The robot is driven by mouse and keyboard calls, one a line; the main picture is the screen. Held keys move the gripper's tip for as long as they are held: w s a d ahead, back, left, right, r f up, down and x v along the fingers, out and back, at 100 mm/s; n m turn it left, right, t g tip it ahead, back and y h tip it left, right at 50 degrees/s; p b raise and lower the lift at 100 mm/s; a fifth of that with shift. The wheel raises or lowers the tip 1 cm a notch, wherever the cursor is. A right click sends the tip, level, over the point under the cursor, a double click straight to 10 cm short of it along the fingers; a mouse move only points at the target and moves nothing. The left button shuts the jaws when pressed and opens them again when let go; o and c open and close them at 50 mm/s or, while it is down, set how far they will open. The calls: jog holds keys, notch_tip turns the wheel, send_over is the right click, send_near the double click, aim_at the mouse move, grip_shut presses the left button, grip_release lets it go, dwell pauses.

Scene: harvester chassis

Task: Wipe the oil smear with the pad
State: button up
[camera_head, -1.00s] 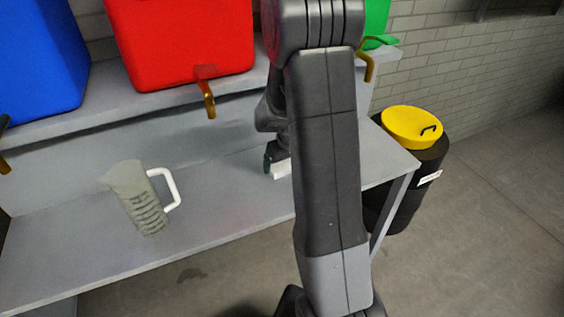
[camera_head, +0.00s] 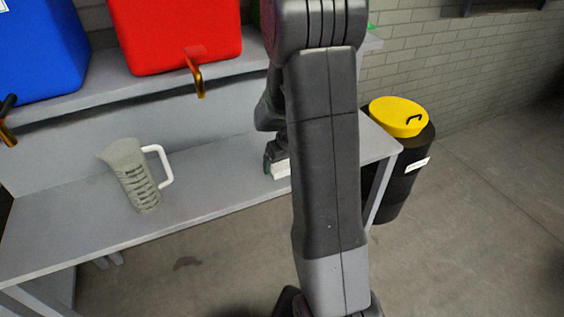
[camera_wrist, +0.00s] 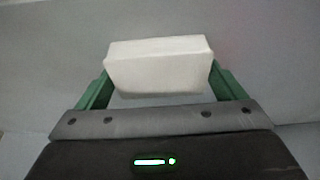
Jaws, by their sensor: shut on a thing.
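The pad is a white block (camera_wrist: 158,66). My gripper (camera_wrist: 160,82) is shut on it, with a green finger at each side. In the head view the pad (camera_head: 281,169) and gripper (camera_head: 272,160) show over the right part of the grey bench (camera_head: 215,190), partly hidden by my arm. I cannot tell whether the pad touches the bench top. A dark patch (camera_head: 187,263) lies on the floor in front of the bench; I cannot tell whether it is the oil smear. No other smear shows on the visible bench top.
A clear measuring jug (camera_head: 136,178) with a white handle stands on the bench's left part. Red (camera_head: 180,35) and blue (camera_head: 40,50) containers with taps sit on the shelf above. A black barrel (camera_head: 405,180) with a yellow lid stands beyond the bench's right end. Open floor lies in front.

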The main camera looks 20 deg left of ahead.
jog(key=shift+p+v, duration=0.55)
jog(key=shift+v, duration=0.6)
jog(key=shift+r+p, duration=0.45)
jog(key=shift+r, duration=0.2)
jog(key=shift+r+p, duration=1.45)
jog(key=shift+r, duration=0.85)
jog(key=shift+w, duration=0.1)
